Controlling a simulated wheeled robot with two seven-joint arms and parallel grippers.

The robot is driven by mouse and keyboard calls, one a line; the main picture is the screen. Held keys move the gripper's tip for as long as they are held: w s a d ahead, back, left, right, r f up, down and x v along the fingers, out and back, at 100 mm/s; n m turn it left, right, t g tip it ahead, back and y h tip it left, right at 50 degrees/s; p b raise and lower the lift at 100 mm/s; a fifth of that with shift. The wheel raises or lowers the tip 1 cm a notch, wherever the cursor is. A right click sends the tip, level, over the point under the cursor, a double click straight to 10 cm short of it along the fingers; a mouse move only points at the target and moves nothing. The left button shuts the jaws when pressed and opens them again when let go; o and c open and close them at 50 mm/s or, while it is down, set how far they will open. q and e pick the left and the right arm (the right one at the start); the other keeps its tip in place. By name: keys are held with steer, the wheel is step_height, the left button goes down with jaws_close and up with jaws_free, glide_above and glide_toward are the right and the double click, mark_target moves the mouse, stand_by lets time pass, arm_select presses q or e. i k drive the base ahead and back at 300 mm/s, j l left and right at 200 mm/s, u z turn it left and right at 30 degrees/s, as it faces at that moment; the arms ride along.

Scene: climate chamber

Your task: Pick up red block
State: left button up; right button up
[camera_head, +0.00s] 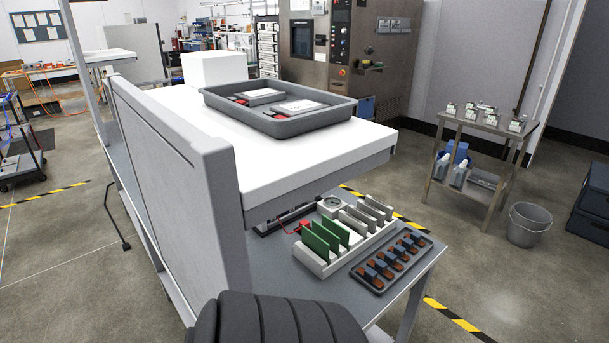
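A small red item (303,225) is on the lower grey bench, beside the white rack that holds green boards; a thin red wire seems to run to it. Small red patches also show in the grey tray (313,122) on the white upper surface, one (241,100) beside the far white-topped item and one (275,114) beside the nearer one. I cannot tell which of these is the red block. Neither of my grippers is in view.
The white rack (312,262) with upright green and grey boards stands on the lower bench (262,268), beside a dark tray (391,265) of small blue-and-brown parts. A tall grey panel (178,175) borders the left side. A steel cart (487,130) and bucket (528,224) stand right.

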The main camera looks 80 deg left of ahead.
mark_target(306, 223)
steer(key=i+j+u, duration=0.6)
steer(key=i, duration=0.35)
steer(key=i+j+u, duration=0.15)
steer(key=i+u, duration=0.2)
steer(key=i, duration=0.2)
